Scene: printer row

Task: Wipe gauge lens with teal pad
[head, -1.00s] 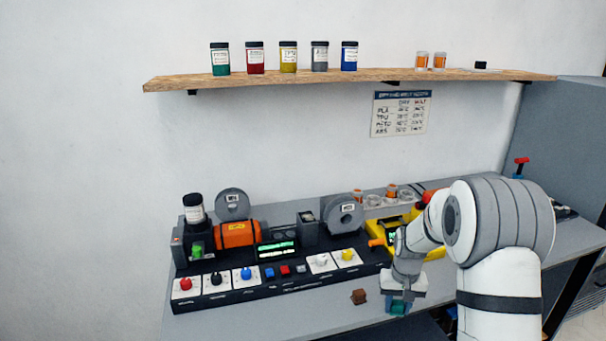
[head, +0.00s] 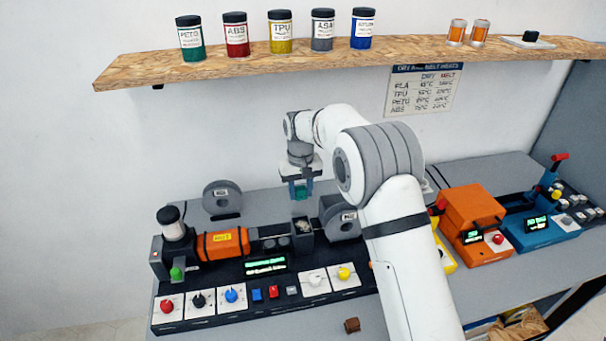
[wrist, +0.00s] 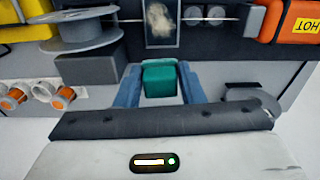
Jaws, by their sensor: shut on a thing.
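The teal pad (wrist: 159,80) is held between the blue fingers of my gripper (wrist: 160,72) in the wrist view. In the head view, the pad (head: 301,193) shows at the tip of my gripper (head: 300,189), in the air above the bench. What looks like the gauge is a dark grey box (head: 303,236) between the orange barrel and a grey spool. In the wrist view, its window (wrist: 160,22) carries a pale smudge and lies just beyond the pad, with a visible gap between them in the picture. A thin line runs across there.
An orange barrel marked HOT (wrist: 300,22) is close by. A grey spool (head: 342,220) stands right of the gauge. The knob panel (head: 250,295) is in front. A shelf with jars (head: 320,55) hangs above. A small brown block (head: 352,325) lies on the bench.

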